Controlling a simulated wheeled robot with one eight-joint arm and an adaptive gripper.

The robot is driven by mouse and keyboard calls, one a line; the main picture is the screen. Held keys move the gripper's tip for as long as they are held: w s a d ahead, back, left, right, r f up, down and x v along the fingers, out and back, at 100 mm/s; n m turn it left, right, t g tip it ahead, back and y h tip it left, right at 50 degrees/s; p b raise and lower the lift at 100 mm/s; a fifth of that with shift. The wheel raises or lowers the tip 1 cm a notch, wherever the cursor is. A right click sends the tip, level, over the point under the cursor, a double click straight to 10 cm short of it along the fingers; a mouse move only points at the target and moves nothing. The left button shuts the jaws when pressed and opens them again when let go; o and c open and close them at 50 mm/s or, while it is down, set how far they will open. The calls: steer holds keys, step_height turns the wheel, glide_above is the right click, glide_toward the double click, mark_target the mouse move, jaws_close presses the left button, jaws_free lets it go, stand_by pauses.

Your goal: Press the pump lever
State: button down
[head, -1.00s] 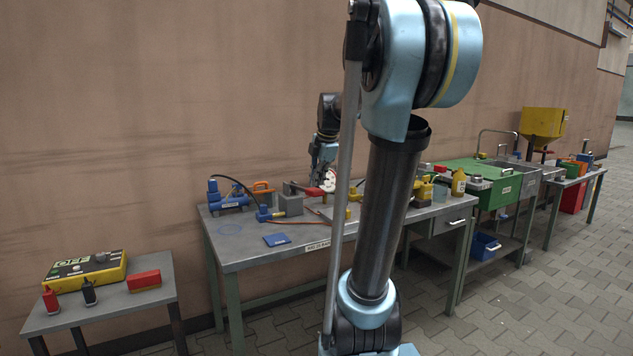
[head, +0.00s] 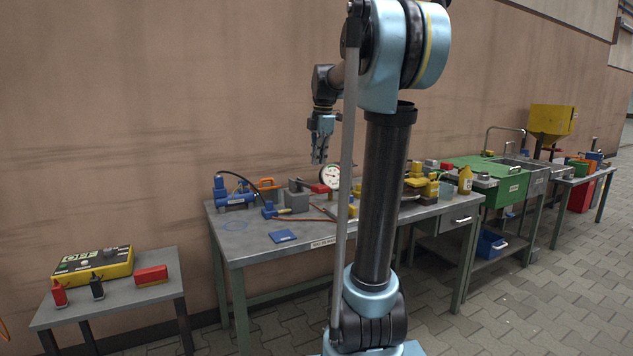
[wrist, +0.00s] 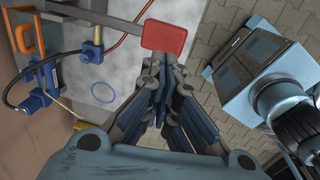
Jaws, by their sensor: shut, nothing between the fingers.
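The lever is a grey bar (wrist: 105,18) with a flat red pad (wrist: 164,38) at its end, in the wrist view. In the head view the red pad (head: 320,188) sticks out beside a grey block (head: 294,199) on the workbench. My gripper (head: 319,161) hangs above the pad with its fingers pointing down. In the wrist view my gripper's fingers (wrist: 163,68) are closed together with nothing between them, just below the pad in the picture. In the head view there is a gap between fingertips and pad.
A round white gauge (head: 331,176) stands beside the pad. A blue cylinder unit (head: 234,194) with a black hose lies at the bench's left. A blue pad (head: 283,236) lies near the front edge. A side table holds a yellow box (head: 92,266).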

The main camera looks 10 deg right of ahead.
mark_target(317, 186)
steer(key=w+a+r+g+h, duration=0.1)
steer(key=w+r+g, duration=0.1)
steer(key=r, duration=0.4)
steer(key=shift+w+g, duration=0.4)
steer(key=shift+w, duration=0.25)
steer(key=shift+a+f, duration=0.1)
steer(key=shift+f, duration=0.05)
steer(key=f, duration=0.4)
steer(key=s+f, duration=0.1)
steer(key=f, duration=0.4)
steer(key=s+f, duration=0.1)
steer(key=f, duration=0.3)
steer(key=shift+d+f, duration=0.3)
steer(key=shift+d, duration=0.05)
